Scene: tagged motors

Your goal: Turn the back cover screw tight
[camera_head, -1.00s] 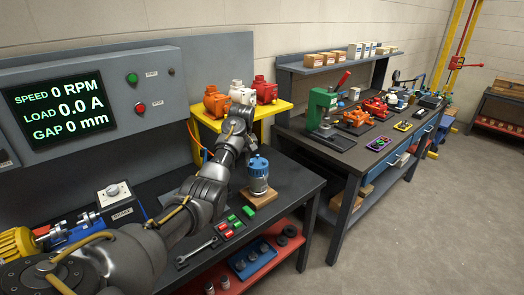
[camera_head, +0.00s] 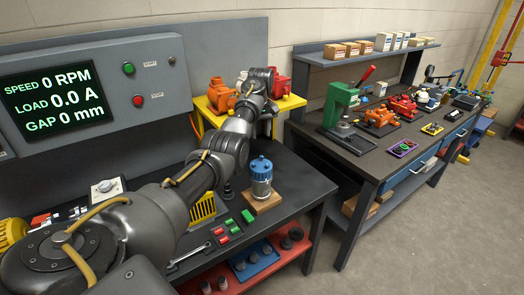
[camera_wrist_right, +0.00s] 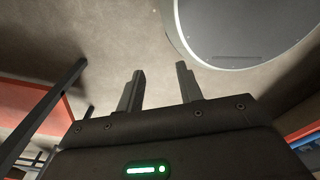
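A motor with a blue top and a silver body (camera_head: 261,178) stands upright on a wooden block (camera_head: 262,203) on the dark bench. Its back cover screw is too small to make out. My left arm reaches over the bench from the left, and its far end (camera_head: 256,82) is in front of the yellow stand, behind and above the blue-topped motor and apart from it. The left fingers cannot be made out. In the right wrist view my right gripper (camera_wrist_right: 160,72) has its two fingers apart with nothing between them.
The yellow stand (camera_head: 207,112) holds an orange motor (camera_head: 221,95) and a red one (camera_head: 279,83). Small red and green blocks (camera_head: 235,229) and a wrench (camera_head: 189,257) lie before the motor. A control panel (camera_head: 150,85) stands behind. A second bench (camera_head: 375,165) holds a green press (camera_head: 340,107).

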